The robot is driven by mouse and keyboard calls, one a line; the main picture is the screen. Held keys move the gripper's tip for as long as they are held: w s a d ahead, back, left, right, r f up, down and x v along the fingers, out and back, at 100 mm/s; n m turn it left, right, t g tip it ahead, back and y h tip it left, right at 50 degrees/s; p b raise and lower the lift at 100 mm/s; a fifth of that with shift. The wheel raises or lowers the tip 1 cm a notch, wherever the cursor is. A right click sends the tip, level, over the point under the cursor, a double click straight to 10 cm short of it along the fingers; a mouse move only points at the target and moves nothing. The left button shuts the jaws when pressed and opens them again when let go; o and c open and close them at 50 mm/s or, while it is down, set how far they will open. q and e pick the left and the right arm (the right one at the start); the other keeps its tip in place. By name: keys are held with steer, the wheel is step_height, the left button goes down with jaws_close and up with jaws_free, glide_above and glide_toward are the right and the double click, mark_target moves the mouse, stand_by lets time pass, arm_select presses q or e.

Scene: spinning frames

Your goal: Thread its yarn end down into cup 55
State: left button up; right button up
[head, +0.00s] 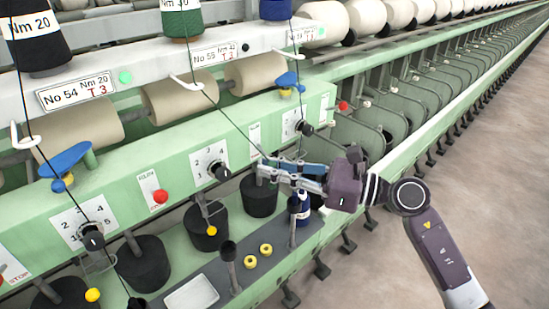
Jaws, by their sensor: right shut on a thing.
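My right gripper (270,172) reaches in from the right with its fingers shut on a thin dark yarn end. It is just above a black cup (260,197). The yarn (228,122) comes from the green cone (181,18) through a white guide (187,82) and slants down to my fingertips. The label above, which seems to read No 55 (220,53), is by this guide. Other black cups stand to the left (207,232) and further left (146,266). I see no number on the cups, and the yarn's tip is too small to make out. My left gripper is not in view.
A dial knob (221,171) and a red button (160,196) stick out of the green panel. The floor (480,150) at right is clear.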

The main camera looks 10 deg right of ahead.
mark_target(274, 187)
steer(key=shift+f, duration=0.5)
step_height(274, 187, down, 3)
steer(key=shift+r+b, duration=0.1)
steer(key=shift+b, duration=1.15)
step_height(274, 187, down, 7)
steer(key=b, duration=0.5)
steer(key=w+a+f, duration=0.2)
steer(key=w+a, duration=0.3)
steer(key=w, duration=0.1)
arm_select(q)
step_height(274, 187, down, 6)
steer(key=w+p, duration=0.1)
arm_select(e)
steer(key=shift+s+a, duration=0.85)
steer(key=shift+a, duration=0.3)
steer(key=shift+s+a, duration=0.8)
steer(key=shift+a, duration=0.3)
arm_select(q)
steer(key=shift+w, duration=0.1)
arm_select(e)
steer(key=shift+f, duration=0.15)
